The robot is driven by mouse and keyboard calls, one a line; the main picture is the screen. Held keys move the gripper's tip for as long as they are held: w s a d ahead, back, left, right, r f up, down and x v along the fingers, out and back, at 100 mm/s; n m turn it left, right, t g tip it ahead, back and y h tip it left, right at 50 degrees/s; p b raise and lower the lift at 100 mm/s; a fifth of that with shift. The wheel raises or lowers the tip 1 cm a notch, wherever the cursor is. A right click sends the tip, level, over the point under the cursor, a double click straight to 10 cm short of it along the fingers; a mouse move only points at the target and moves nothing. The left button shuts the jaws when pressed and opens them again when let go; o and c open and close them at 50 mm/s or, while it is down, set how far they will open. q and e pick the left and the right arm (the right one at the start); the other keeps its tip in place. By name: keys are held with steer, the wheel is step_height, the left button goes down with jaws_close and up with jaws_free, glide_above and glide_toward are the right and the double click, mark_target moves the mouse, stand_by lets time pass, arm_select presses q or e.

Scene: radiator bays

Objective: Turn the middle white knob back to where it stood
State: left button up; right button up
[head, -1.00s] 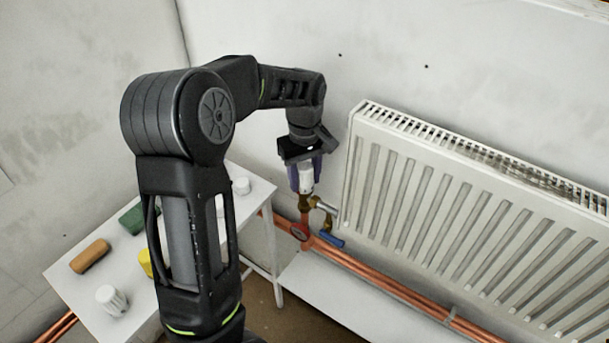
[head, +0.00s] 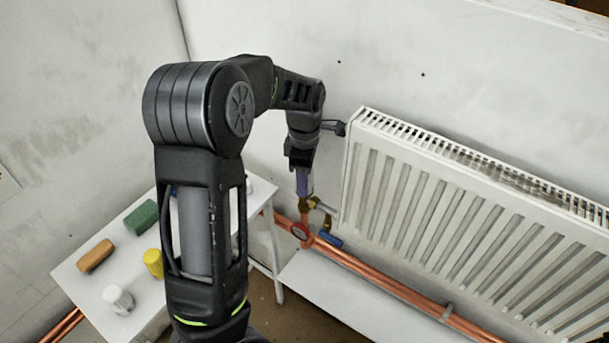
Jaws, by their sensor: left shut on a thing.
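My left gripper (head: 303,182) points down over the brass valve (head: 308,208) at the radiator's near left end. Its purple fingers are seen edge-on and are shut on the white knob on top of that valve. The fingers hide nearly all of the knob, so any mark on it cannot be read. My right gripper is not in view.
The white radiator (head: 450,215) stands just right of the gripper. A blue lever (head: 330,239) and a red round handle (head: 300,231) sit by the copper pipes (head: 380,285) below. A white table (head: 85,278) holds a loose white knob (head: 118,298) and green, orange and yellow pieces.

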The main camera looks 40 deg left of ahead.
arm_select(q)
steer(key=shift+r+n, duration=0.1)
steer(key=shift+n, duration=0.7)
steer(key=o, duration=1.4)
steer(key=shift+c, duration=0.2)
step_height(320, 180, up, 8)
steer(key=shift+f, duration=0.15)
